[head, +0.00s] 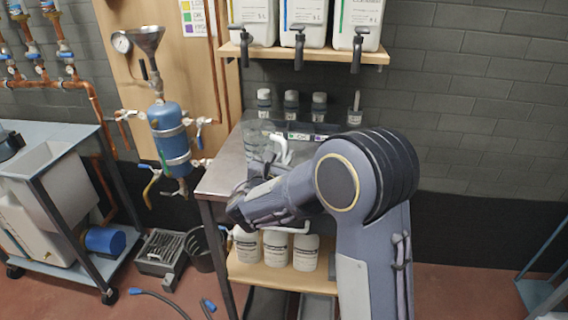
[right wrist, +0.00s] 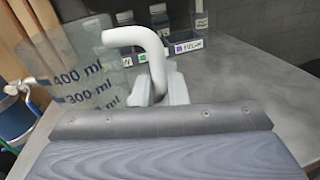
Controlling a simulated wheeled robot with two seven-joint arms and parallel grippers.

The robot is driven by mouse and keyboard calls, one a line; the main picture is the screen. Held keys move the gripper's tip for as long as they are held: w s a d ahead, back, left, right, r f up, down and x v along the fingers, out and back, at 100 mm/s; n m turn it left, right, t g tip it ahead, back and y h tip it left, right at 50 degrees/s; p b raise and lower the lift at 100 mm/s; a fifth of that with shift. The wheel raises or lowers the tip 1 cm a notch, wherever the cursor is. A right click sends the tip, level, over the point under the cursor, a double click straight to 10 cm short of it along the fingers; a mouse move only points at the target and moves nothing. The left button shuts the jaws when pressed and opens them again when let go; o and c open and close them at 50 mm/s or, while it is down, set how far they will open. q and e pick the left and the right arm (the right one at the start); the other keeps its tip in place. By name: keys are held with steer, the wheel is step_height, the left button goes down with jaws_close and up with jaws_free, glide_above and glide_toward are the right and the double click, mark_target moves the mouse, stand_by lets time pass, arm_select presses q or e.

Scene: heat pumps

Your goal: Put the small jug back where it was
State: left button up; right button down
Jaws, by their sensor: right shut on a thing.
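The small jug is clear, with dark 400 ml and 300 ml marks, and shows at the left of the right wrist view (right wrist: 88,82). It looks tilted there because the camera is tilted. Its white bent handle (right wrist: 140,40) stands between my right gripper's fingers (right wrist: 160,90), which are shut on it. In the head view the white handle (head: 283,146) shows above the steel table, and my right gripper (head: 272,168) is partly hidden by its own arm. The clear body is hard to make out there. I cannot tell whether its base touches the table. My left gripper is not in view.
The steel table (head: 222,178) has a labelled rack (head: 300,136) and small lidded bottles (head: 291,100) along its back. Large canisters (head: 304,22) with taps overhang from a wooden shelf. White bottles (head: 305,252) stand on the lower shelf. Bare tabletop shows to the right in the wrist view.

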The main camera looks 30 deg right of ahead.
steer(key=shift+f, duration=0.6)
steer(key=shift+f, duration=0.25)
steer(key=c, duration=1.5)
jaws_free()
steer(key=shift+o, duration=0.2)
